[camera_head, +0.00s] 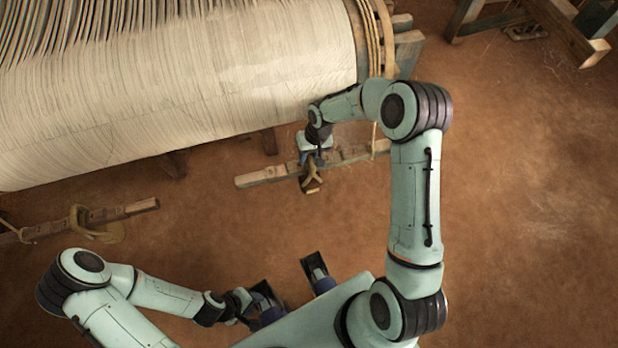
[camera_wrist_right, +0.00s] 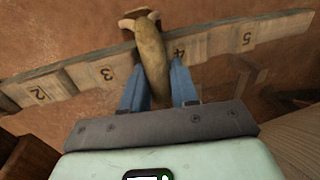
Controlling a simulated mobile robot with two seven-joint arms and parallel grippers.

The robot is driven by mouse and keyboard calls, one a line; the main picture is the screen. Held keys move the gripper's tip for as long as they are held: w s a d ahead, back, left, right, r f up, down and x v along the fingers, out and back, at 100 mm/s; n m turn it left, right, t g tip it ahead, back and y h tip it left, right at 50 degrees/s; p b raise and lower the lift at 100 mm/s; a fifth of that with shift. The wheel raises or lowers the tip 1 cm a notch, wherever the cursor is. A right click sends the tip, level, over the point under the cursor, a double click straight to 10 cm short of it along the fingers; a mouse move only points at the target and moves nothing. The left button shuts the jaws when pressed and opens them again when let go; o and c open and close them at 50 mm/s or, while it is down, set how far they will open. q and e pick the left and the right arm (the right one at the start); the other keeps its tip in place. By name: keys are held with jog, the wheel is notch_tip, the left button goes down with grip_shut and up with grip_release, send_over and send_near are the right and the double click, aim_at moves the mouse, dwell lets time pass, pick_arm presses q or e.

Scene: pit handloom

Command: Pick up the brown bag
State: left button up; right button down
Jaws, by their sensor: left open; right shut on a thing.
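The brown bag (camera_head: 312,186) is at the numbered wooden bar (camera_head: 258,178) below the loom's cloth roll. In the right wrist view the long, lumpy bag (camera_wrist_right: 151,50) lies across the bar (camera_wrist_right: 88,74), between the numbers 3 and 4. A wooden peg shows by its top end. My right gripper (camera_wrist_right: 158,88) is shut on the bag, a blue finger on each side. I cannot tell whether the bag still rests on the peg. My left gripper (camera_head: 291,282) is open and empty, low in the head view, well away from the bag, partly hidden by my body.
A loom roll with pale threads (camera_head: 180,75) fills the upper left, close to my right arm. Another wooden bar (camera_head: 118,211) with a pale hanging loop stands at the left. A wooden frame (camera_head: 560,30) is at the upper right. The brown floor at right is clear.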

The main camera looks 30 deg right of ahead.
jog(key=shift+w+r, duration=0.1)
jog(key=shift+r, duration=0.05)
jog(key=shift+r, duration=1.6)
jog(key=shift+a+r, duration=0.1)
jog(key=shift+a, duration=0.1)
pick_arm(q)
jog(key=shift+w+f+b, duration=0.15)
jog(key=shift+f+b, duration=0.35)
jog(key=shift+b, duration=0.1)
pick_arm(e)
jog(key=s+a, duration=0.2)
jog(key=a, duration=0.6)
jog(key=s+a, duration=0.3)
jog(key=a, duration=0.6)
jog(key=shift+s, duration=0.2)
jog(key=shift+d, duration=0.1)
